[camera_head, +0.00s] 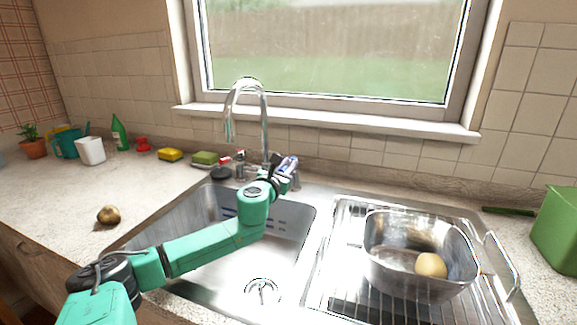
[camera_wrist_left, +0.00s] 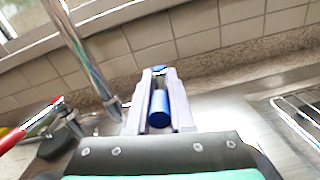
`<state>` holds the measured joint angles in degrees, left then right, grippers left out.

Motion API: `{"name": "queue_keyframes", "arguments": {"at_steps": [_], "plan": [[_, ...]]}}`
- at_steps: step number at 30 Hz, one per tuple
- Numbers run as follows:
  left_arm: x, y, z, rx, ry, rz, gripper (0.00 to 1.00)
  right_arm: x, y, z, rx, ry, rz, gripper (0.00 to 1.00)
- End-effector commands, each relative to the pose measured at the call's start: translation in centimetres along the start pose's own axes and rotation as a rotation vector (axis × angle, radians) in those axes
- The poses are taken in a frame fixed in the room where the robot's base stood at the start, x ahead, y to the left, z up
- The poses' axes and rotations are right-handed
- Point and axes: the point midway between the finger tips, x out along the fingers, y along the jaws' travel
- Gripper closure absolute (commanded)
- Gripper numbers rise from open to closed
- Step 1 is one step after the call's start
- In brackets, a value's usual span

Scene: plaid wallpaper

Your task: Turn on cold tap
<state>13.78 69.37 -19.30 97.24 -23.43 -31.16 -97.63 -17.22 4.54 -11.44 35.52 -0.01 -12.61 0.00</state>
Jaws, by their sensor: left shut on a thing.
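My left gripper (camera_head: 284,168) reaches over the sink to the right of the chrome spout (camera_head: 265,125). In the left wrist view its two pale fingers (camera_wrist_left: 160,100) are shut on the blue handle of the cold tap (camera_wrist_left: 159,109), which lies between them. In the head view the gripper mostly hides the cold tap. The spout's post (camera_wrist_left: 85,55) stands to the left of the fingers, apart from them. The hot tap with a red handle (camera_wrist_left: 32,124) is further left. No water stream can be made out at the spout. My right gripper is out of view.
The steel sink basin (camera_head: 210,262) lies below my left arm. On the drainer to the right, a metal tub (camera_head: 385,270) holds a potato (camera_head: 431,265). Sponges, a bottle and a green bin (camera_head: 556,235) stand around.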

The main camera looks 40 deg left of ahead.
Motion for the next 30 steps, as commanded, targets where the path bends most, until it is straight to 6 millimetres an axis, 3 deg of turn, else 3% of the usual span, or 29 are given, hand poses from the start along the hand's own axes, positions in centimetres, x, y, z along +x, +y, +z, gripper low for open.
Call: {"name": "queue_keyframes", "arguments": {"at_steps": [4,9,12,18,26,27,29,30], "plan": [[0.1,0.0,0.5,-0.004,0.005,0.028,1.0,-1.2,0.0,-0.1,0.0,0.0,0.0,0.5],[0.2,-0.7,1.4,-0.009,0.035,0.169,1.0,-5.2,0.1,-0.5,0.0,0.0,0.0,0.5],[0.4,-1.2,1.1,-0.008,0.054,0.265,1.0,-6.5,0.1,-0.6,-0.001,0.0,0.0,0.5],[0.5,-1.8,0.6,-0.001,0.07,0.365,1.0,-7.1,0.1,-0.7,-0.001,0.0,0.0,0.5],[0.4,-1.8,0.5,0.0,0.069,0.366,1.0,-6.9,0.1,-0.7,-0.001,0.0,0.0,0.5],[0.4,-1.8,0.5,0.0,0.069,0.366,0.67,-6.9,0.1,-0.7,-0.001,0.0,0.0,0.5],[0.4,-1.8,0.5,0.0,0.069,0.366,0.49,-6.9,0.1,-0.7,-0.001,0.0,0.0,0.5],[0.4,-1.8,0.5,0.0,0.07,0.366,0.49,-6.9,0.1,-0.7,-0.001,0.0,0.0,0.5]]}}
